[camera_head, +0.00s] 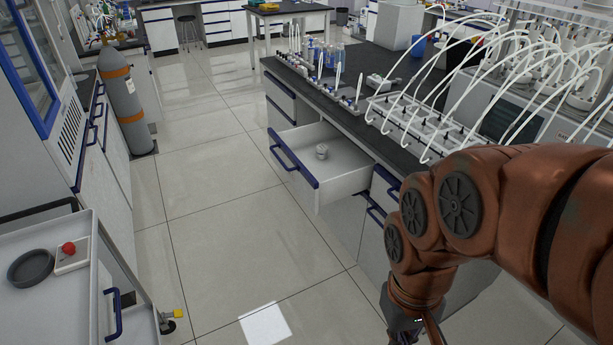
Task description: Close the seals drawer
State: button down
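An open drawer (342,172) sticks out from the dark-topped lab bench, toward the left into the aisle. It has a white front with a blue handle (294,160) along its top edge. A small whitish round item (322,151) lies inside it. I cannot read any label that marks it as the seals drawer. My gripper (420,330) is only partly in view at the bottom edge, below and to the right of the drawer and apart from it. Its fingertips are cut off, so its opening is hidden.
The bench top (345,90) carries bottles, racks and reactors with white tubes. A grey cart (45,270) with a dark dish stands at the lower left. A gas cylinder (124,100) stands at the left cabinets. The tiled floor (220,200) between is clear.

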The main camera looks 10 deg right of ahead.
aim_at(347, 170)
jog(key=u, duration=0.5)
jog(key=i, duration=0.9)
jog(key=u, duration=0.75)
